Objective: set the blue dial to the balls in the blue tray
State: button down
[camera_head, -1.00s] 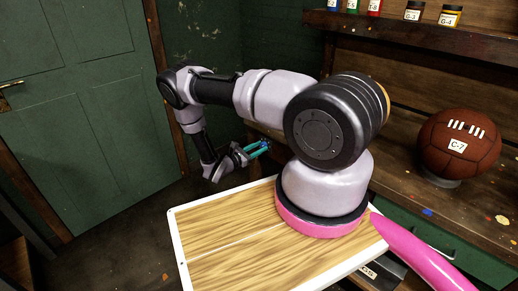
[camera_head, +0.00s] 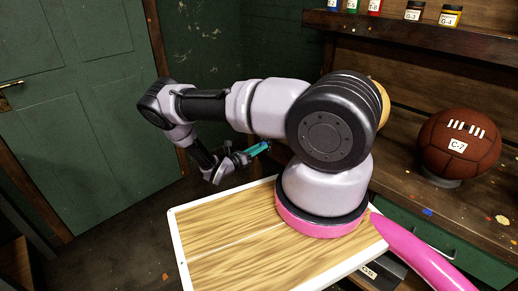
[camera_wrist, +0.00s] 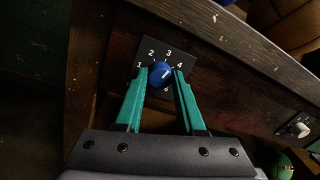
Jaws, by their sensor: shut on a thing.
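The blue dial (camera_wrist: 160,74) sits on a dark plate (camera_wrist: 143,52) with white numbers around it; 1, 2, 3, 4 and 6 can be read. A short white mark on the dial points to the upper right, roughly towards 4; I cannot tell the exact setting. My gripper (camera_wrist: 162,75) has its teal fingers closed on both sides of the dial. My gripper also shows in the head view (camera_head: 258,148), beyond the wooden top. The blue tray and its balls are not in view.
The plate is on the dark wooden bench front (camera_wrist: 215,75). A pale knob (camera_wrist: 300,129) is at the right in the wrist view. In the head view, a brown ball (camera_head: 459,143) marked C-7 stands on the bench, and small jars (camera_head: 450,15) line a shelf.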

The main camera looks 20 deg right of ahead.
jog(key=shift+n, duration=1.3)
jog(key=c, duration=0.5)
grip_release()
jog(key=v, duration=1.1)
jog(key=shift+f, duration=0.1)
